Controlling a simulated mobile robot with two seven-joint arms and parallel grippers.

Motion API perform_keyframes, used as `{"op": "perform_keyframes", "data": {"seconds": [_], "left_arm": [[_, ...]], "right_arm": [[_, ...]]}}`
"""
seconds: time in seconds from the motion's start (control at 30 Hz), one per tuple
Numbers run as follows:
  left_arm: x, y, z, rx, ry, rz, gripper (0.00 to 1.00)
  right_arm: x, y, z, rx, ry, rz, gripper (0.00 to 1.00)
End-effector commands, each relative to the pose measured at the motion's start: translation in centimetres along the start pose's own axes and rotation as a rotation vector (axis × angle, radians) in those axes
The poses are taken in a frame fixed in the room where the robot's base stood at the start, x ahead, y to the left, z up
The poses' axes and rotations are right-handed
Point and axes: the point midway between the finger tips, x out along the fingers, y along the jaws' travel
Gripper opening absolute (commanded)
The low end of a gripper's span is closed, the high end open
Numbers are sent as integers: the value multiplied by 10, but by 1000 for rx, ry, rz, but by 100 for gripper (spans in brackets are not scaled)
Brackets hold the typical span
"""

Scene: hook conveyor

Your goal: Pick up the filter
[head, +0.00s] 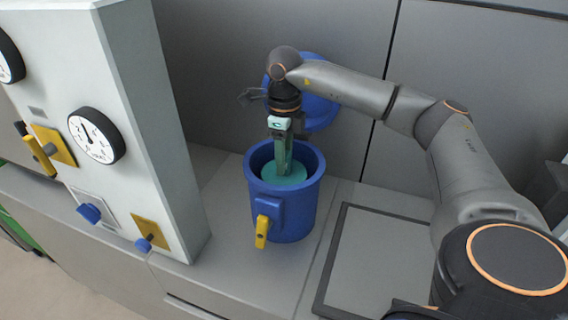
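The filter (290,182) is teal, with a round disc low inside the open blue bucket-like housing (296,214) and an upright stem rising from it. My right gripper (284,134) points down over the housing, at the upper part of the stem. The wrist and fingers overlap the stem's top, so I cannot tell whether the fingers are closed on it. The filter still sits within the housing's rim. My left gripper is not in view.
A blue round part (320,108) stands behind my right wrist near the grey back wall. The housing has a yellow-handled valve (262,232) in front. A white panel (150,130) with gauges and valves stands left. A dark square frame (375,262) lies right on the counter.

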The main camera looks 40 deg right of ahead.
Motion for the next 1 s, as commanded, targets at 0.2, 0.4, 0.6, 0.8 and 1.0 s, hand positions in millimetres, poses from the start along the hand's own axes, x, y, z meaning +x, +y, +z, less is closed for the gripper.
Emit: {"op": "perform_keyframes", "data": {"seconds": [0.2,0.4,0.6,0.8,1.0], "left_arm": [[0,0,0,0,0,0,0],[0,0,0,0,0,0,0],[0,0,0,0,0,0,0],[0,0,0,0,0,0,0],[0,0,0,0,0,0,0]], "right_arm": [[0,0,0,0,0,0,21],[0,0,0,0,0,0,0],[0,0,0,0,0,0,0],[0,0,0,-1,-1,0,0],[0,0,0,-1,-1,0,0]]}}
